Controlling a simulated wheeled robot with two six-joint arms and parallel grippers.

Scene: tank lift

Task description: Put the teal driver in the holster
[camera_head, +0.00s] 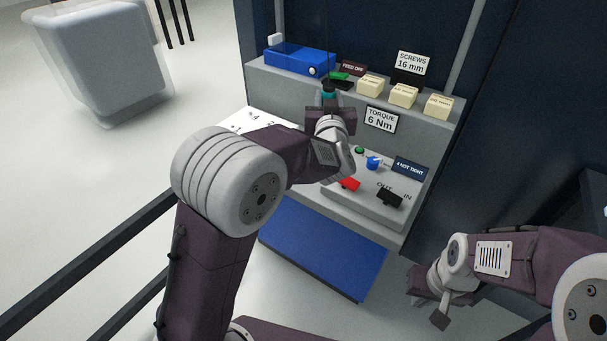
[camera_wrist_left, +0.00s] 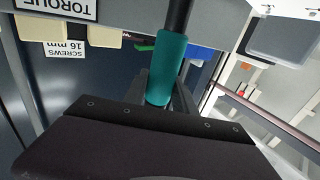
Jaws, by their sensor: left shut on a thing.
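The teal driver (camera_head: 328,90) is in my left gripper (camera_head: 330,114), above the grey bench in the head view. In the left wrist view the driver (camera_wrist_left: 167,65) is a teal cylinder with a black shaft, standing between the fingers of my left gripper (camera_wrist_left: 157,98). My left gripper is shut on it. I cannot make out the holster; my left arm hides part of the bench. My right gripper (camera_head: 432,300) is low at the right, in front of the bench and away from the driver. I cannot tell how far its fingers are apart.
On the bench's back ledge are a blue box (camera_head: 300,60), several cream boxes (camera_head: 403,95) and a screws sign (camera_head: 411,64). A torque sign (camera_head: 381,119) is on the ledge's front. A panel below holds a red switch (camera_head: 349,184), a black switch (camera_head: 389,198) and a blue knob (camera_head: 373,163).

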